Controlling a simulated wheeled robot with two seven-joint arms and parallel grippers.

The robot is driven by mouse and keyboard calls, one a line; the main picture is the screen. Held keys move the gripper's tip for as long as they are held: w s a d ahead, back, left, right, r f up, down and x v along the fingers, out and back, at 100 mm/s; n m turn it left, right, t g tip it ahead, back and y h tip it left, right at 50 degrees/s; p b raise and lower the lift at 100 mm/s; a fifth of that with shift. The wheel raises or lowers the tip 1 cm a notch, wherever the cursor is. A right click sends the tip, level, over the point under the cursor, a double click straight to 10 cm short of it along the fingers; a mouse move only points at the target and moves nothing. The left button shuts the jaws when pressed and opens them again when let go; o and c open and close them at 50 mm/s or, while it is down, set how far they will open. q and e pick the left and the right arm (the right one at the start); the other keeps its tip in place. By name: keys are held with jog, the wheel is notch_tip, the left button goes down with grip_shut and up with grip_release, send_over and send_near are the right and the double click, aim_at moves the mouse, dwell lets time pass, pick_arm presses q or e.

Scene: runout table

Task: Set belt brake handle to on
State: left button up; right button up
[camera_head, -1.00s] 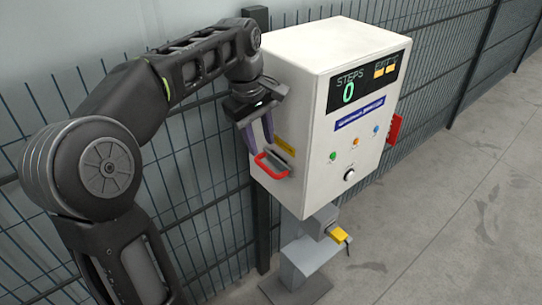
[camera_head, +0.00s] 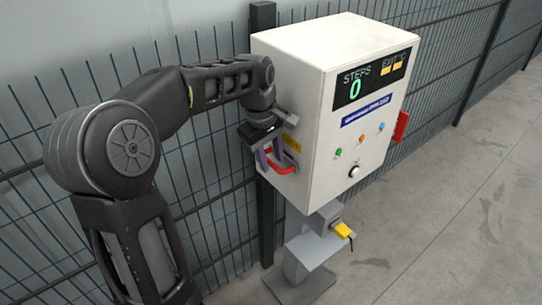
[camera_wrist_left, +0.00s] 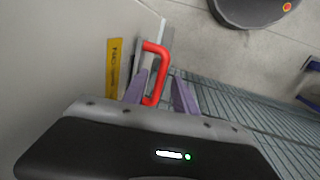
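The belt brake handle (camera_head: 283,163) is a red U-shaped bar on the left side of the white control cabinet (camera_head: 300,60). In the left wrist view the red handle (camera_wrist_left: 163,65) stands out beside a yellow label. My left gripper (camera_head: 270,158) is at the handle, with its purple fingers apart. In the left wrist view the red bar lies between the fingers of my left gripper (camera_wrist_left: 160,92), with a clear gap to the right finger. Whether the left finger touches the bar is unclear. What seems to be my right gripper (camera_wrist_left: 311,82) is cut off at the right edge.
The cabinet front has a display (camera_head: 372,80) reading STEPS 0 and several small buttons above a knob (camera_head: 354,171). A grey stand with a yellow part (camera_head: 343,230) is below. A mesh fence (camera_head: 215,215) runs behind. The floor at right is clear.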

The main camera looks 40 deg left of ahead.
pick_arm(q)
grip_shut()
dwell(0.3)
dwell(1.1)
